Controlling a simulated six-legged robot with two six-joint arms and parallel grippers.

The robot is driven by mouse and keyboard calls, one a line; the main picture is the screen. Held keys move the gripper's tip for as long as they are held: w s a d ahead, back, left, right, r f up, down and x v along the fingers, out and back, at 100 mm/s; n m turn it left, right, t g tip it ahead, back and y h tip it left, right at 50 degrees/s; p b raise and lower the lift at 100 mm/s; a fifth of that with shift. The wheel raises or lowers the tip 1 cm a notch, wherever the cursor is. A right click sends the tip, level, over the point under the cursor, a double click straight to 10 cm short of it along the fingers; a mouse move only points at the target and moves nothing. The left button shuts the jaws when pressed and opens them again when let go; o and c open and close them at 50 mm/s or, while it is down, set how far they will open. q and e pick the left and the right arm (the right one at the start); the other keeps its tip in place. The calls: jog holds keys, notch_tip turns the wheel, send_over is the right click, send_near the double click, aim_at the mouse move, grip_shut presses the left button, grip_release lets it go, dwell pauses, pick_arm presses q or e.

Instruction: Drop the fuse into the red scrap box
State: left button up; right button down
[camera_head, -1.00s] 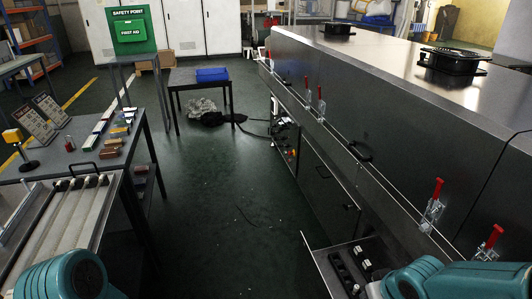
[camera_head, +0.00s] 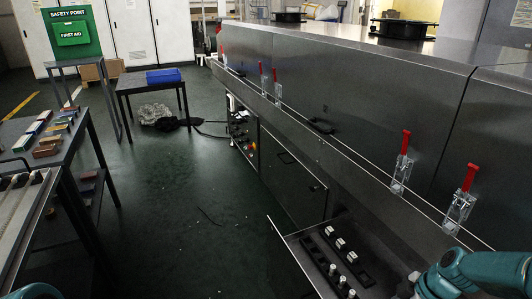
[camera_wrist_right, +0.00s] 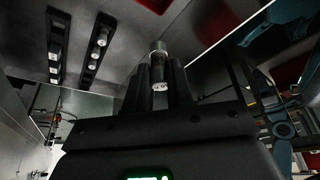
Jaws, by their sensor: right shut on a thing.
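The fuse (camera_wrist_right: 159,66), a dark cylinder with metal end caps, stands between the two fingers of my right gripper (camera_wrist_right: 160,82) in the right wrist view. The gripper is shut on it, and it sticks out past the fingertips. In the head view my right arm comes in at the lower right, beside the open drawer (camera_head: 287,231) of the dryer. A red surface (camera_wrist_right: 290,72) shows in part at the right of the wrist view; I cannot tell whether it is the scrap box. My left gripper is not in view.
The drawer carries black holders (camera_head: 318,256) with several pale fuses. Red-handled clamps (camera_head: 402,165) line the dryer's side (camera_head: 350,110). A table with coloured blocks (camera_head: 47,150) stands at left, and a small table with a blue tray (camera_head: 163,76) farther back.

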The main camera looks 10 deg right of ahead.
notch_tip(320, 180, down, 5)
jog(key=shift+f+b, duration=0.2)
jog(key=shift+b, duration=0.95)
jog(key=c, duration=0.9)
grip_release()
jog(key=shift+r, duration=0.1)
jog(key=p+v, duration=0.3)
jog(key=v, duration=1.3)
jog(key=shift+p, duration=0.35)
jog(key=shift+r, duration=0.15)
